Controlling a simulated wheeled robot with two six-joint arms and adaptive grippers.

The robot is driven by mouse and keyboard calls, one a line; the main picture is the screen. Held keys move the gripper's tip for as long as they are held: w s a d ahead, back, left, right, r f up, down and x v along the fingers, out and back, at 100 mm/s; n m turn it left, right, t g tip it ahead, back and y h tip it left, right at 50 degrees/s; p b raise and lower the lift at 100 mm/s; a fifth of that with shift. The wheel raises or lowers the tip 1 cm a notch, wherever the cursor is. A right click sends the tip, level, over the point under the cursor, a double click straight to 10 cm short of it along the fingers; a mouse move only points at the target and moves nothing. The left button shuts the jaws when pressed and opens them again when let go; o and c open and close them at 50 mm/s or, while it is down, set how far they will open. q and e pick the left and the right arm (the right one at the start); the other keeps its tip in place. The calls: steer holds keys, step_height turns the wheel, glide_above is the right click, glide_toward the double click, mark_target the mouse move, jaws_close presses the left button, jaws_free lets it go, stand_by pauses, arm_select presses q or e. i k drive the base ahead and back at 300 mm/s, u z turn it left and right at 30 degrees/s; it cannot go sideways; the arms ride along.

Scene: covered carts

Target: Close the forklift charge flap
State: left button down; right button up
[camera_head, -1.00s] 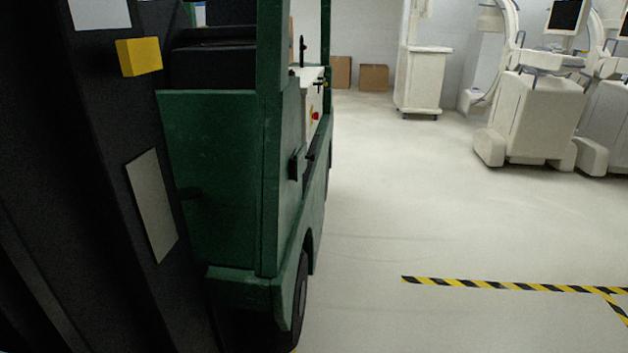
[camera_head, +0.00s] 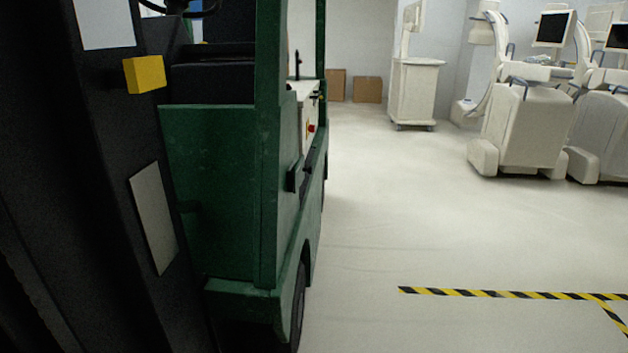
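A green forklift (camera_head: 218,200) stands at the left of the head view, close in front of me, with its black mast (camera_head: 85,180) nearest. On its right side a white panel (camera_head: 309,108) with a red button (camera_head: 311,128) shows at a steep slant. A small dark part (camera_head: 294,176) sticks out lower on that side. I cannot tell which of these, if any, is the charge flap or how it stands. Neither of my grippers is in view.
The floor right of the forklift is clear. Yellow-black tape (camera_head: 500,293) marks the floor at lower right. A white cart (camera_head: 414,92), white medical machines (camera_head: 525,120) and cardboard boxes (camera_head: 367,89) stand farther back.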

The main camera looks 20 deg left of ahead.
mark_target(296, 178)
steer(key=u, duration=0.55)
steer(key=k, duration=1.2)
steer(key=i, duration=0.8)
steer(key=z, duration=0.9)
steer(key=i, duration=1.3)
steer(key=u, duration=0.05)
